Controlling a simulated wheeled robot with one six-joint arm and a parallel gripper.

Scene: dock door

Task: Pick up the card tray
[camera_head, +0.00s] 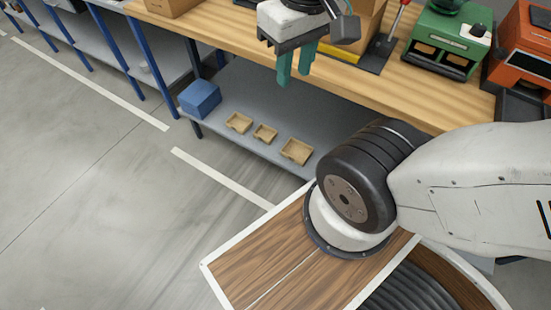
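Three small open tan trays that look like card lie on the grey lower shelf: a left one (239,123), a smaller middle one (265,134) and a larger right one (297,152). I cannot tell which of them the task names. My gripper (295,80) is at the top centre, with teal fingers pointing down in front of the workbench edge. Its fingers stand apart with a gap between them, and nothing shows in it. It is apart from the trays, above and beyond them in the picture.
A blue box (200,98) sits at the left end of the lower shelf (235,80). The wooden workbench top (210,25) overhangs the shelf and carries a green machine (447,40), an orange machine (525,45) and boxes. Blue legs stand at left. The grey floor (80,180) is clear.

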